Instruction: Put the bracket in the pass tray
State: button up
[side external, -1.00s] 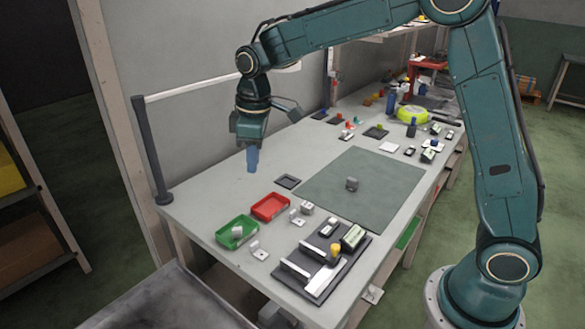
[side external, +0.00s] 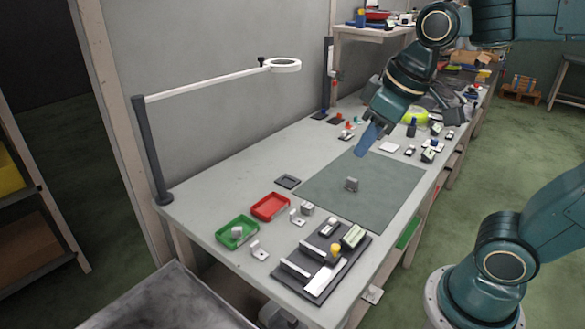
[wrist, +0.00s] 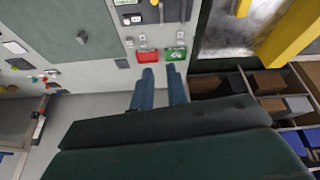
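A small grey metal piece, which looks like a bracket (side external: 352,184), lies on the dark green mat (side external: 390,200); it is a small spot in the wrist view (wrist: 82,37). The green tray (side external: 222,238) stands at the table's front left with a pale grey piece (side external: 237,232) in it. Similar pale bracket-like pieces (side external: 259,250) (side external: 297,216) stand beside the trays. I cannot tell which one the task means. My gripper (side external: 362,152) hangs tilted above the mat's back edge, clear of everything. In the wrist view its two blue fingers (wrist: 162,75) are apart with nothing between them.
A red tray (side external: 256,213) adjoins the green one. A dark fixture plate (side external: 318,290) with blocks and a yellow knob is at the front. A lamp post (side external: 150,150) stands at the left. Several small parts crowd the back right. The table's left rear is clear.

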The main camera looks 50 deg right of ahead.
jog(key=s+f+m+t, duration=0.1)
jog(key=s+f, duration=0.1)
jog(key=s, duration=0.5)
jog(key=shift+d+m, duration=0.4)
jog(key=shift+f, duration=0.1)
dwell(0.7)
